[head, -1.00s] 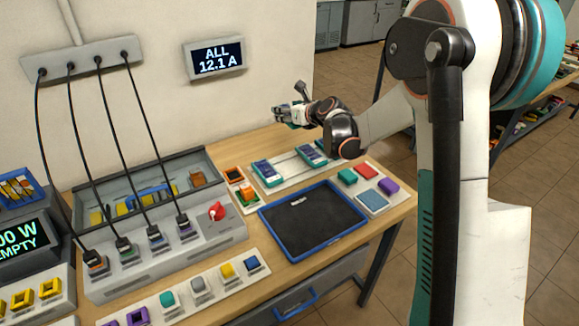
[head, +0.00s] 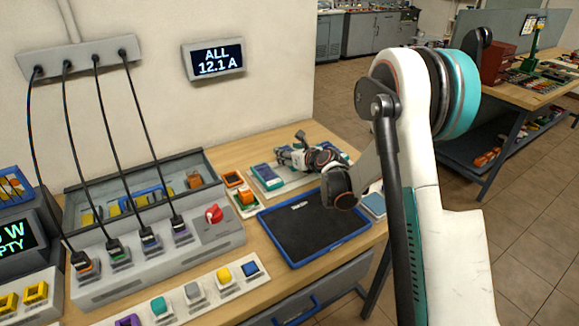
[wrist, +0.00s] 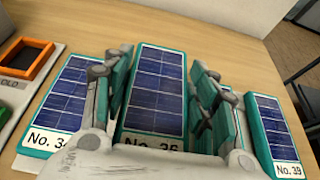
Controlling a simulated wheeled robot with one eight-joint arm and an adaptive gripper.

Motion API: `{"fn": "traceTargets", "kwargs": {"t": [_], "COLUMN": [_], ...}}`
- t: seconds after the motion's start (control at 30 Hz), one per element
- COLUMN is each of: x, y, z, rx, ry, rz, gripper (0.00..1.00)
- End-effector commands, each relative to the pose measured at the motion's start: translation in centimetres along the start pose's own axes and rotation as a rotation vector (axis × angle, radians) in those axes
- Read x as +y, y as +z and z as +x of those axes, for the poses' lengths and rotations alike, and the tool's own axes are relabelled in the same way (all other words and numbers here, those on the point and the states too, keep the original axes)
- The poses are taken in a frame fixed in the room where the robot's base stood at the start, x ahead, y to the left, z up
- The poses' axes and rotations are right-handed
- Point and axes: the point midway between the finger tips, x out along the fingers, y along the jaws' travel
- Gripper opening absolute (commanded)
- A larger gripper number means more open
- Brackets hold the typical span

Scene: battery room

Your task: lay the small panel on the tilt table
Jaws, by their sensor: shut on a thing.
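My gripper (head: 284,157) is at the panel row on the back of the bench. In the wrist view its fingers (wrist: 158,64) are shut on the sides of a teal-framed panel (wrist: 158,100) with dark blue cells. Its label reads about No. 36 and is partly covered by my gripper. A similar panel (wrist: 70,95) lies to the left, and one marked No. 39 (wrist: 268,125) to the right. My gripper hides the held panel in the head view. I cannot tell whether it is lifted. I cannot make out a tilt table.
A black mat with a blue rim (head: 297,262) lies in front of the panels. An orange-rimmed square (wrist: 27,60) is at the left. The grey charging unit with cables (head: 160,260) fills the left bench. A wall display (head: 215,60) reads ALL 12.1 A.

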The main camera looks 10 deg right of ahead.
Motion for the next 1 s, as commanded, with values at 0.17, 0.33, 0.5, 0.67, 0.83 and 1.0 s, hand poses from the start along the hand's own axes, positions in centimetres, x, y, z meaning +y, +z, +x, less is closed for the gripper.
{"fn": "traceTargets", "kwargs": {"t": [0.17,0.33,0.5,0.67,0.83,1.0], "x": [0.0,0.0,0.0,0.0,0.0,0.0], "y": [-1.2,-3.5,-3.7,-3.8,-4.2,-4.1], "z": [0.5,1.4,1.5,1.5,1.7,1.6], "rx": [0.0,0.0,0.0,0.0,0.0,0.0], "ry": [0.0,0.0,0.0,0.0,0.0,0.0], "rz": [0.0,0.0,0.0,0.0,0.0,0.0], "gripper": [0.25,0.25,0.25,0.25,0.57,0.73]}}
